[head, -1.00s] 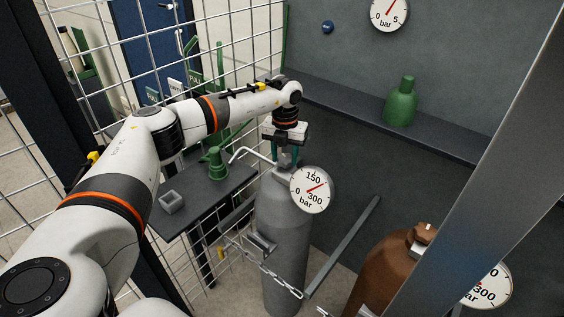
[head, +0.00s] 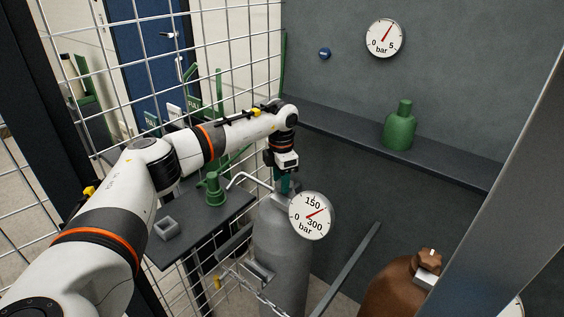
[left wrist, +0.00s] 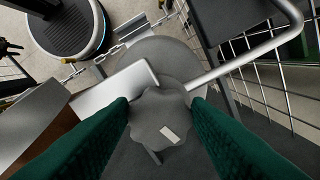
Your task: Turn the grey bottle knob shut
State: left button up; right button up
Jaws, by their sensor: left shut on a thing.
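The grey bottle (head: 281,243) stands upright below my left gripper, with a gauge (head: 312,215) reading in bar at its neck. In the left wrist view the grey knob (left wrist: 158,120) has a lobed rim and a small pale mark on top. My left gripper (head: 284,186) points down over the bottle top. Its two green fingers (left wrist: 160,113) are shut on the knob, one on each side. In the head view the fingers and wrist mostly hide the knob. My right gripper is not in view.
A brown bottle (head: 393,289) stands at the lower right, behind a slanted grey post (head: 480,170). A shelf (head: 330,136) carries a green bottle (head: 400,127). A dark side table (head: 187,239) holds a green fitting (head: 214,190). Wire mesh runs on the left.

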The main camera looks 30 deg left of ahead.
pick_arm(q)
jog(key=m, duration=0.3)
jog(key=shift+s+d+f, duration=0.15)
jog(key=shift+d, duration=0.05)
jog(key=shift+d+f+m, duration=0.15)
jog(key=shift+m, duration=0.15)
jog(key=o, duration=1)
jog(key=shift+d, duration=0.1)
jog(key=shift+r, duration=0.25)
